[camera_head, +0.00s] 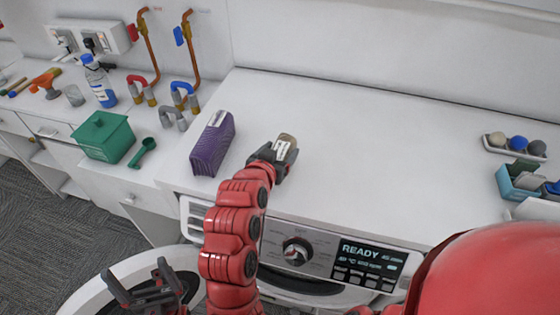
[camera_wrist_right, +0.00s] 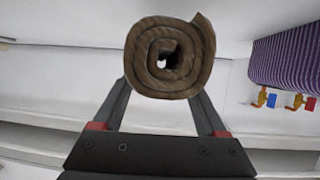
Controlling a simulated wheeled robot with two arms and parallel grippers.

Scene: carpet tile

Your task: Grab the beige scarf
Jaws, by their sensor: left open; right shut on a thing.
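The beige scarf (camera_head: 287,140) is rolled up and sits at the tip of my right gripper (camera_head: 277,156), over the white top of the washing machine. In the right wrist view the roll (camera_wrist_right: 170,55) shows its spiral end, with one finger on each side of it. My right gripper is shut on the scarf. I cannot tell whether the scarf touches the surface. My left gripper (camera_head: 146,290) is open and empty at the lower left, in front of the machine near its open round door (camera_head: 85,300).
A purple ribbed folded cloth (camera_head: 212,146) stands left of the scarf. Further left are a green box (camera_head: 103,136), a green scoop (camera_head: 142,152), a bottle (camera_head: 99,84) and pipes. A tray of balls (camera_head: 515,146) lies far right. The middle of the top is clear.

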